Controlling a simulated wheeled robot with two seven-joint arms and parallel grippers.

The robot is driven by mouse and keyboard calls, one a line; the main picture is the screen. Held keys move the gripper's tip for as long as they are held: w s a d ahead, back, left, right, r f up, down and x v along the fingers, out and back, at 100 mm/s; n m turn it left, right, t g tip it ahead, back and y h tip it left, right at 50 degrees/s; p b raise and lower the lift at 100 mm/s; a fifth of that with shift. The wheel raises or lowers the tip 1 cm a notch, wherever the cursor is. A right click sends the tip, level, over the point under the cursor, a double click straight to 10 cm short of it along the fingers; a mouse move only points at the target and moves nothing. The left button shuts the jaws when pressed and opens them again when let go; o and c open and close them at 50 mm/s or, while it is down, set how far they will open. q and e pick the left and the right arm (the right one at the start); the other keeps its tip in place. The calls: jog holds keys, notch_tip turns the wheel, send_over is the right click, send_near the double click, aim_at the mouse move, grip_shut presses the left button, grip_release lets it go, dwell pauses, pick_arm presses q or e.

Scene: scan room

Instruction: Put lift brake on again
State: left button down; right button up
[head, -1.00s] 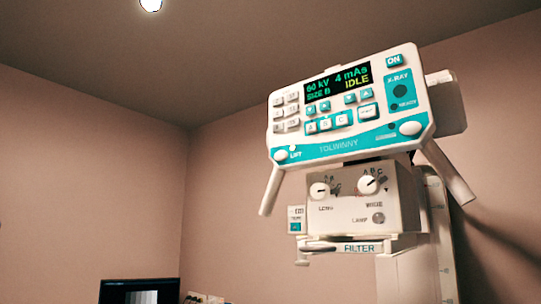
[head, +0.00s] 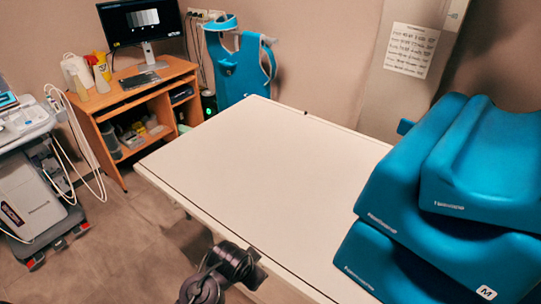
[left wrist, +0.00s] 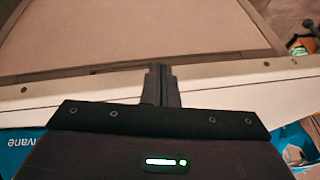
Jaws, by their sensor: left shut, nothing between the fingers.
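The X-ray control panel with its lift knob is not in either current view. My left gripper (left wrist: 160,70) shows in the left wrist view, its two dark fingers together and empty. The fingers overlap the pale edge of the table (left wrist: 225,76) in that picture; I cannot tell whether they touch it. In the head view a dark part of my arm shows at the table's near edge, at the bottom. My right gripper is in neither view.
The white table top (head: 255,175) is bare on its left and middle. Blue cushions (head: 450,200) are stacked on its right. A wooden desk (head: 135,95) with a monitor (head: 142,22), a blue apron (head: 240,68) and a wheeled machine (head: 35,165) stand around it.

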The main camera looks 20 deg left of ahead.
pick_arm(q)
jog(key=w+d+r+m+t, duration=0.1)
jog(key=w+r+m+t, duration=0.2)
jog(key=w+r+m, duration=0.75)
jog(key=w+d+r+t, duration=0.1)
jog(key=w+r+t, duration=0.35)
jog(key=r, duration=1.25)
jog(key=w+d+r+m+t, duration=0.1)
jog(key=w+r+m+t, duration=0.3)
jog(key=w+r, duration=0.7)
jog(key=s+a+r+m+t+y, duration=0.15)
jog(key=r+m, duration=0.25)
jog(key=r, duration=1)
jog(key=s+r+m+t+y, duration=0.15)
jog(key=r+m, duration=0.35)
jog(key=r, duration=0.8)
jog(key=s+a+r+m+t, duration=0.1)
jog(key=s+r, duration=0.2)
jog(key=r, duration=0.4)
jog(key=s+a+r+m+t+y, duration=0.1)
jog(key=s+r, duration=0.3)
jog(key=r, duration=0.4)
jog(key=s+a+r+m+t+y, duration=0.1)
jog(key=s+a+r+m+t, duration=0.1)
jog(key=r, duration=0.5)
jog(key=shift+s+r+m+t, duration=0.2)
jog(key=shift+s+m+t, duration=0.25)
jog(key=shift+s, duration=0.45)
jog(key=shift+w, duration=0.15)
